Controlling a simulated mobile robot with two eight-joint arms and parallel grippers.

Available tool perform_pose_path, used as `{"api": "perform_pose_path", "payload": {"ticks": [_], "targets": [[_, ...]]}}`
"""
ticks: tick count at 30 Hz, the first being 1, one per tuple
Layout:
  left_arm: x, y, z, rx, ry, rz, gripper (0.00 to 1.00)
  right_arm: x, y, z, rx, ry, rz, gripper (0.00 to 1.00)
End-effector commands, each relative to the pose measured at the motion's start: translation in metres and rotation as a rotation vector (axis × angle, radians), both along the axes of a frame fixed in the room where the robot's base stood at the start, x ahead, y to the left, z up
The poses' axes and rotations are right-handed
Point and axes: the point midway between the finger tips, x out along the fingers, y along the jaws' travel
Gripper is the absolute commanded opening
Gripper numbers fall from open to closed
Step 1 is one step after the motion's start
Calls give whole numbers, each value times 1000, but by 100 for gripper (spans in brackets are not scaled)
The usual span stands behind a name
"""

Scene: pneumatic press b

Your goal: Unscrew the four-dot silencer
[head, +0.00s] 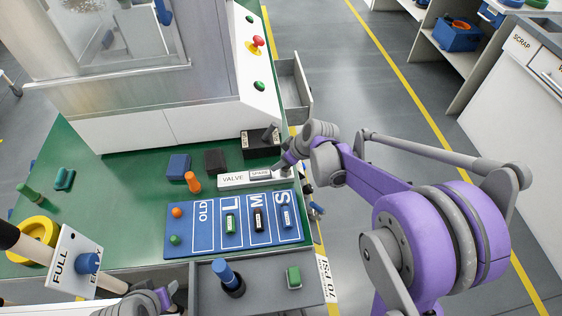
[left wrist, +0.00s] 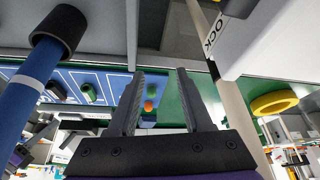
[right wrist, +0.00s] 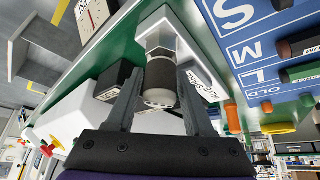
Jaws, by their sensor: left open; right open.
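In the right wrist view a grey silencer (right wrist: 160,82) with a pale, perforated end sits on a metal hex fitting (right wrist: 160,42). My right gripper (right wrist: 162,88) is open, with one finger on each side of the silencer; I cannot tell whether they touch it. I cannot make out four dots. In the head view my right gripper (head: 284,165) is at the right end of the white valve plate (head: 232,181) and hides the silencer. My left gripper (left wrist: 160,78) is open and empty in the left wrist view, low at the front in the head view.
A blue mat (head: 205,245) marked OLD, L, M, S holds several small cylinders. A grey tray (head: 262,286) in front holds a blue-handled tool (head: 224,272) and a green block (head: 294,277). The press (head: 190,95) stands behind. A FULL/EMPTY sign (head: 66,262) stands at left.

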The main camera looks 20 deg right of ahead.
Motion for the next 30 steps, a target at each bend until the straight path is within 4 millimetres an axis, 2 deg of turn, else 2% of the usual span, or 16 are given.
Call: {"api": "perform_pose_path", "payload": {"ticks": [7, 15, 20, 30], "targets": [[0, 0, 0, 0, 0, 0, 50, 0, 0, 0, 1, 1, -16, 52], [0, 0, 0, 0, 0, 0, 50, 0, 0, 0, 1, 1, -14, 6], [0, 0, 0, 0, 0, 0, 50, 0, 0, 0, 0, 4, 54, 5], [0, 0, 0, 0, 0, 0, 50, -6, 5, 1, 3, 3, 523, 5]]}}
